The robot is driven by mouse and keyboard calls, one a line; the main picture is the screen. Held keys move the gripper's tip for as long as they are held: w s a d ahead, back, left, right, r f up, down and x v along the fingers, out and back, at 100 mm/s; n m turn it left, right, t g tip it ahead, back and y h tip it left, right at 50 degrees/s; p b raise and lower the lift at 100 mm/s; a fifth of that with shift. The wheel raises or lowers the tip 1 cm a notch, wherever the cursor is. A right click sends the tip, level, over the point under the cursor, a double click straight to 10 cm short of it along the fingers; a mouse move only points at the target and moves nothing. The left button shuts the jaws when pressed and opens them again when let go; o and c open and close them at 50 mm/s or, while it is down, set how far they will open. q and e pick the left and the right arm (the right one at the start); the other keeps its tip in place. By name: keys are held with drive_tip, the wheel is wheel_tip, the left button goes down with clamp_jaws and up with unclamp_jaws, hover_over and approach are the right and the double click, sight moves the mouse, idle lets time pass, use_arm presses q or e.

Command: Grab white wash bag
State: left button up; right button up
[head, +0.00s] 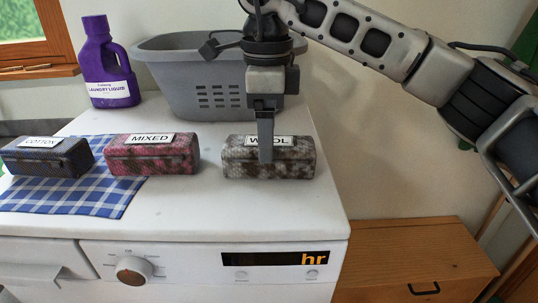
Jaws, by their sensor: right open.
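A mottled white, grey and brown bag labelled WOOL (238,161) lies on the white counter top, right of centre; it is the palest of the three bags in the row. My right gripper (265,158) points straight down over this bag. Its fingers are seen edge-on, overlap the bag in the picture and hide part of the label. The jaws are open; I cannot tell whether a finger touches the bag. My left gripper is not in view.
A grey basket (180,85) and purple laundry bottle (106,65) stand behind. The counter's front right is clear.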

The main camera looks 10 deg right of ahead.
drive_tip(key=f, duration=0.4)
drive_tip(key=shift+s+d+f+p, duration=0.1)
drive_tip(key=shift+s+f+p, duration=0.15)
drive_tip(key=shift+p, duration=0.1)
drive_tip(key=c, duration=1.1)
drive_tip(key=shift+r, duration=0.15)
